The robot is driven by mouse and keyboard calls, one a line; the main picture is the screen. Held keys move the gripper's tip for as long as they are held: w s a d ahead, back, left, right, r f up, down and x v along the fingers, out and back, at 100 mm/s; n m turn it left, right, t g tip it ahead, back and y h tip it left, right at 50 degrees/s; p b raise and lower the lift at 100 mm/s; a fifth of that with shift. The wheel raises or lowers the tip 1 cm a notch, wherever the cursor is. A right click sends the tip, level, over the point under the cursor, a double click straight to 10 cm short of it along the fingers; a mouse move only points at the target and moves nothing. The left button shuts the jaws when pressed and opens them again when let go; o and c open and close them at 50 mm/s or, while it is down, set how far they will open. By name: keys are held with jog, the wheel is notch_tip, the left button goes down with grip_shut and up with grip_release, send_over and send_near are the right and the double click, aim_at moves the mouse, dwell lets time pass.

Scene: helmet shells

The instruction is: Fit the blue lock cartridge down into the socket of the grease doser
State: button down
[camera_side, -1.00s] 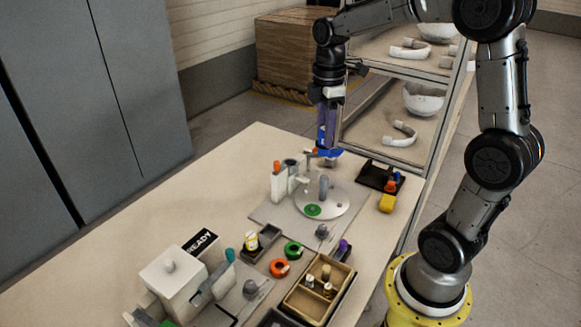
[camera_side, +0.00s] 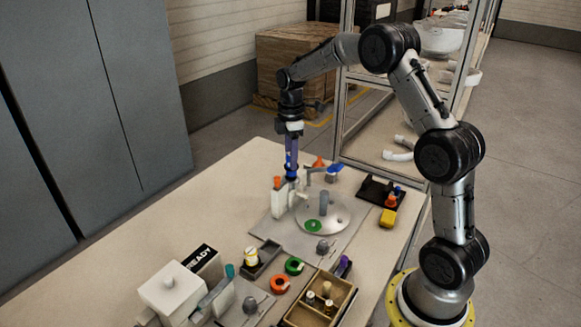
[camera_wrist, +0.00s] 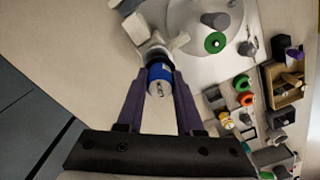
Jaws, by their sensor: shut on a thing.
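My gripper (camera_side: 291,168) points straight down with its purple fingers over the grease doser. It is shut on the blue lock cartridge (camera_wrist: 158,74), which shows between the fingertips in the wrist view with a pale, marked end toward the camera. The grease doser (camera_side: 279,198) is a small white upright unit with an orange-topped post, at the left of the round plate. It also shows in the wrist view (camera_wrist: 136,27), just beyond the cartridge. The socket is hidden behind the cartridge and fingers. I cannot tell how far the cartridge is in it.
The pale round plate (camera_side: 336,217) with a grey post and green ring stands right of the doser. A blue-topped part (camera_side: 335,169) and an orange cone (camera_side: 319,161) stand behind. A black tray (camera_side: 374,190) is at right. The left tabletop is clear.

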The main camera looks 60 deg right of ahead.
aim_at(290, 173)
jog(key=shift+w+f, duration=0.2)
jog(key=shift+f, duration=1.55)
jog(key=shift+f, duration=0.1)
jog(key=c, duration=0.6)
grip_release()
jog(key=shift+o, duration=0.2)
